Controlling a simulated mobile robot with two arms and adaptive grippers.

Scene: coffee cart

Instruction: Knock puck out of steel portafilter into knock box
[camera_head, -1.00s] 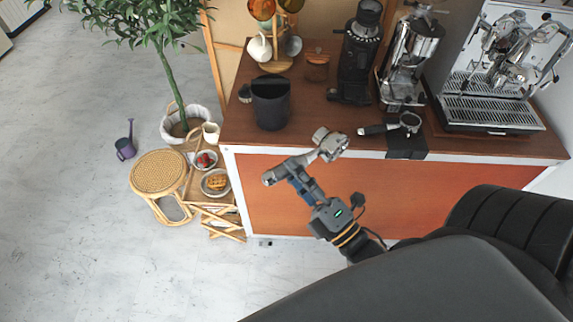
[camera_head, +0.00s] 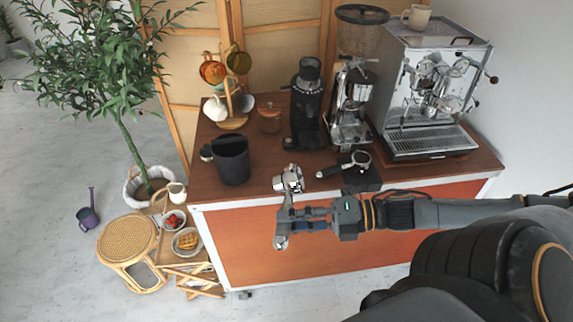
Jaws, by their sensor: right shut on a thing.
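The steel portafilter (camera_head: 290,178) is in my right gripper (camera_head: 287,213). Its chrome head is up at the counter's front edge and its steel handle hangs down in front of the orange panel. The gripper is shut around the handle, with my right arm coming in from the right. I cannot tell whether a puck is in the basket. The knock box seems to be the dark open bin (camera_head: 232,163) on the counter, left of the portafilter head and apart from it. My left gripper is not in view.
A second portafilter (camera_head: 332,172) with a black handle lies on a black tamping mat (camera_head: 366,182) to the right. Behind stand a black grinder (camera_head: 308,108), a chrome grinder (camera_head: 350,112) and the espresso machine (camera_head: 430,85). A mug tree (camera_head: 232,118) stands behind the bin.

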